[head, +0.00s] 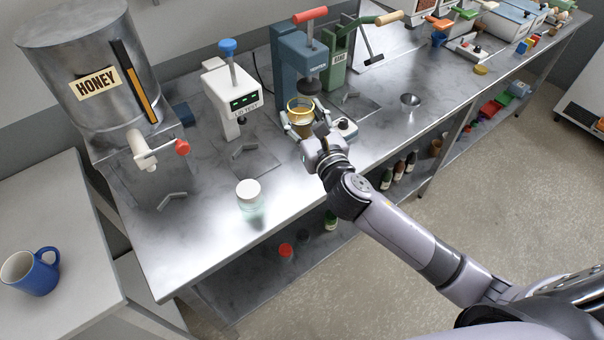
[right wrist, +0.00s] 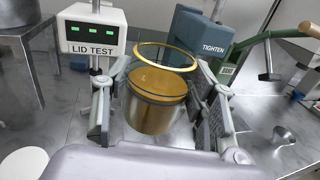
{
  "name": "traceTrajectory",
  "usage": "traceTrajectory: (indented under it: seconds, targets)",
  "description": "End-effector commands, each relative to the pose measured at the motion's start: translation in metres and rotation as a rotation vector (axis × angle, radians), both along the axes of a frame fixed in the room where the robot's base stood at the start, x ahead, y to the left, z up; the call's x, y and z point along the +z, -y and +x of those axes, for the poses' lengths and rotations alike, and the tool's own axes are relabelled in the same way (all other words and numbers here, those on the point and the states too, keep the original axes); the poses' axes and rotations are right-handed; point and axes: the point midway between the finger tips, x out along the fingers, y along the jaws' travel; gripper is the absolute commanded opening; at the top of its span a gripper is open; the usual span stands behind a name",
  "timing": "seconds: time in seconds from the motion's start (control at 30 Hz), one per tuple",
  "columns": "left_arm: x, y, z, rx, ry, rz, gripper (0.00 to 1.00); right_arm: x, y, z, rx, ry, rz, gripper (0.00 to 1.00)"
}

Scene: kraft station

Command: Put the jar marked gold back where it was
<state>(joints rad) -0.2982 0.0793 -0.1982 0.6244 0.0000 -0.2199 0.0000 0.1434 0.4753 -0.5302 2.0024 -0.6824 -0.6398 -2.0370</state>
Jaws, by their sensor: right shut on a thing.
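A clear jar with a gold band at its top and golden contents (head: 300,116) is in my right gripper (head: 303,130), in front of the blue press marked TIGHTEN (head: 297,66). In the right wrist view the jar (right wrist: 155,110) is upright between the two fingers of the gripper (right wrist: 158,112), which are shut on its sides. I cannot read any mark on the jar. I cannot tell whether it touches the bench. A second jar, pale with a white lid (head: 249,196), stands on the bench nearer the front left. My left gripper is not in view.
The white LID TEST device (head: 232,98) shows three green lights (right wrist: 95,48). A honey tank (head: 95,80) with a red-handled tap stands at the left. A green press (head: 334,60) and a small metal cup (head: 410,100) are to the right.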

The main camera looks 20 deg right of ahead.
Motion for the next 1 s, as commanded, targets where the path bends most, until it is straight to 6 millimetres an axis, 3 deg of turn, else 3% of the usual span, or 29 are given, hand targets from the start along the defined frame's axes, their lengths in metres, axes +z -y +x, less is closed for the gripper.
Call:
traceTrajectory:
  seconds: [0.1,0.43,1.0]
  targets:
    - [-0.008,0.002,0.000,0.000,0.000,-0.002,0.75,-0.037,0.000,-0.001,-0.003,-0.007,0.002,0.04]
    - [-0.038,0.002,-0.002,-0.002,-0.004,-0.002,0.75,-0.122,-0.001,-0.001,-0.002,-0.004,0.004,0.04]
    - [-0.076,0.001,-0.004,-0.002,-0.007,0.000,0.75,-0.186,0.000,-0.001,-0.001,-0.001,0.002,0.04]
